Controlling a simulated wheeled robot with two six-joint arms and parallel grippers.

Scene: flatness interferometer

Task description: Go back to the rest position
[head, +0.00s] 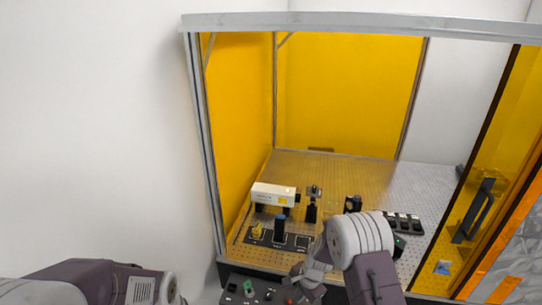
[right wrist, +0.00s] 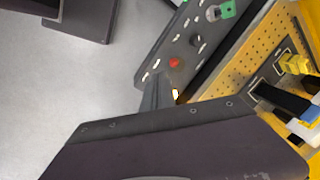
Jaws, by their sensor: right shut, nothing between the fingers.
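My right arm reaches in from the bottom of the head view. Its gripper (head: 303,279) is low in front of the optical table, over or near the dark control panel (head: 236,290) at the table's front edge. In the right wrist view the narrow dark fingers of my right gripper (right wrist: 157,96) are together and hold nothing. They point toward the panel, near a red button (right wrist: 175,63); I cannot tell whether they touch it. My left arm shows at the bottom left of the head view, but its gripper is not in view.
A frame with amber panels encloses the perforated table (head: 345,165). On it stand a white laser box (head: 273,194), a blue-topped post (head: 280,225), a yellow part (head: 257,230) and small mounts. An amber door with a black handle (head: 474,210) is at right. Floor at left is clear.

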